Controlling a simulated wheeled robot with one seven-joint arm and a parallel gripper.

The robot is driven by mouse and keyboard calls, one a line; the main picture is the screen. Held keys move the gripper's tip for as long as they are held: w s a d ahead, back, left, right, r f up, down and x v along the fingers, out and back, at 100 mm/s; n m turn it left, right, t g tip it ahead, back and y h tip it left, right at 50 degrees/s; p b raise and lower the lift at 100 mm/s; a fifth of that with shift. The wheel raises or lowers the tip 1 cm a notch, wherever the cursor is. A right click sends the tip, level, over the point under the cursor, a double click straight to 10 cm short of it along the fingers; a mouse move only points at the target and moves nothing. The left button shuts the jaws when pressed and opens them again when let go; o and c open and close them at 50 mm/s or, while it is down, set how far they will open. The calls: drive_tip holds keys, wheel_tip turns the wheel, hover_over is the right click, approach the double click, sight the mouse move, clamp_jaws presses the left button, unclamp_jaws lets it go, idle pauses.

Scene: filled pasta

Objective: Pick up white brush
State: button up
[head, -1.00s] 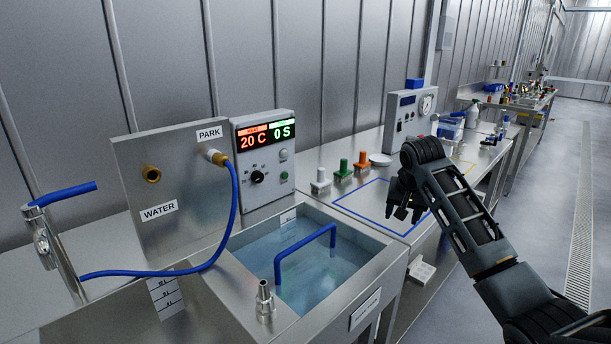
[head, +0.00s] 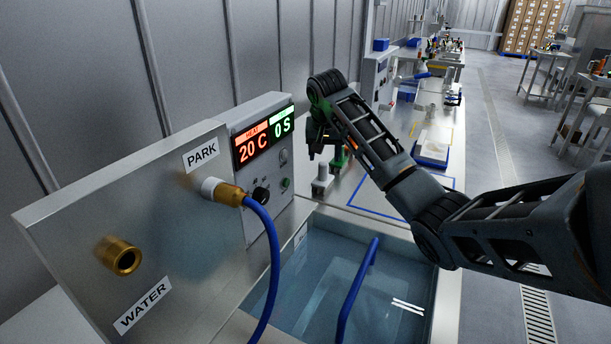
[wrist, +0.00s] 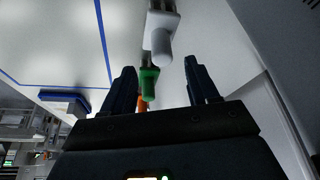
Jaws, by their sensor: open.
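The white brush (head: 322,181) stands upright on the bench beyond the water basin, just below my gripper (head: 318,146) in the head view. In the wrist view the white brush (wrist: 161,38) shows its rounded handle beyond and slightly above the gap between the fingertips of my gripper (wrist: 158,72). The fingers are apart and nothing is held. A green brush (head: 338,158) stands close behind the white one and also shows between the fingers in the wrist view (wrist: 149,82). An orange handle (wrist: 143,104) is partly hidden lower down.
A control box (head: 262,165) with a lit display stands to the left. The water basin (head: 320,285) with a blue handle (head: 357,290) lies in front. A steel panel (head: 130,225) with a blue hose (head: 272,265) is nearest. A white-and-blue tray (head: 432,152) lies farther along.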

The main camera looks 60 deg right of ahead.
sight(324, 165)
drive_tip(key=shift+w+d+f, duration=0.25)
drive_tip(key=shift+w+f, duration=0.05)
drive_tip(key=shift+f, duration=0.35)
drive_tip(key=shift+p+x, duration=0.55)
drive_tip(key=shift+x, duration=2.6)
drive_tip(key=shift+s+a+f, duration=0.1)
drive_tip(key=shift+c, duration=0.2)
clamp_jaws()
